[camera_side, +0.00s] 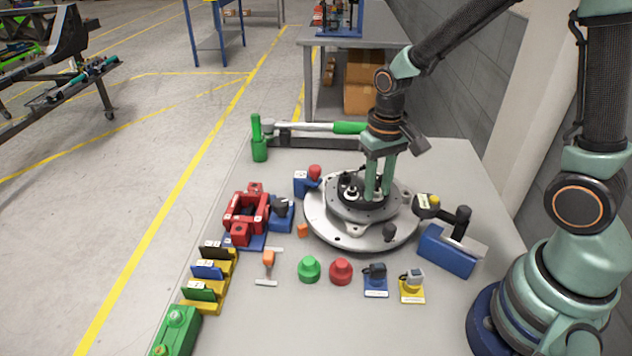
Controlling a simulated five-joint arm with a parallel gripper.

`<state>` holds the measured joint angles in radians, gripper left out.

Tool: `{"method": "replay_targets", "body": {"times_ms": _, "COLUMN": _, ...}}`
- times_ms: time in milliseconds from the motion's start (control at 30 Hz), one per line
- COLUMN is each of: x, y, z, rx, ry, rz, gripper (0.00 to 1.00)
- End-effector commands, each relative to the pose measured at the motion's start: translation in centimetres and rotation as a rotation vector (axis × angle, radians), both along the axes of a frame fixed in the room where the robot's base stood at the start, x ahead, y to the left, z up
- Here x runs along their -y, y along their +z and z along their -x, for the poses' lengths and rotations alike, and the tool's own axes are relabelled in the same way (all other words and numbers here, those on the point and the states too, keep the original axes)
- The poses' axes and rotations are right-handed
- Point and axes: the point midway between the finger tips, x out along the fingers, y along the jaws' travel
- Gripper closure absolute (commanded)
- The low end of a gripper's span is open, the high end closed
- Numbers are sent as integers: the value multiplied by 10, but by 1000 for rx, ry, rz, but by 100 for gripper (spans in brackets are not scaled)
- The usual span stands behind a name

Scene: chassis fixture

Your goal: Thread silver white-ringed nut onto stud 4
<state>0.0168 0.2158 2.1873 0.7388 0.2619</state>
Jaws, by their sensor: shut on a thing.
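My gripper (377,196) points straight down with its two pale green fingers over the right part of the dark hub (368,208). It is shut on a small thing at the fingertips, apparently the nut. The fingers mostly hide that thing, and its silver colour and white ring cannot be made out. The hub stands on a round silver flange plate (326,228). Dark studs with pale tips (349,188) show on the hub, left of the fingers. Stud numbers cannot be read, and whether the held thing touches a stud cannot be told.
A red fixture (244,214) and blue block (282,216) stand left of the plate. A blue box (447,252) stands right. Green (309,269) and red (340,271) knobs, blue (376,288) and yellow (411,292) holders are in front. A green-handled tool (310,128) lies behind.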

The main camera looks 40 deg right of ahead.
Motion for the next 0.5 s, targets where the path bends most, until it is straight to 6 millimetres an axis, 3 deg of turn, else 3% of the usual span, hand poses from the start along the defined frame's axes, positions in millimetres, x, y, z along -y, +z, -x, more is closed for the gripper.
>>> {"method": "replay_targets", "body": {"times_ms": 500, "x": 0, "y": -2, "z": 4, "rx": -13, "ry": -145, "rz": 1, "gripper": 100}}
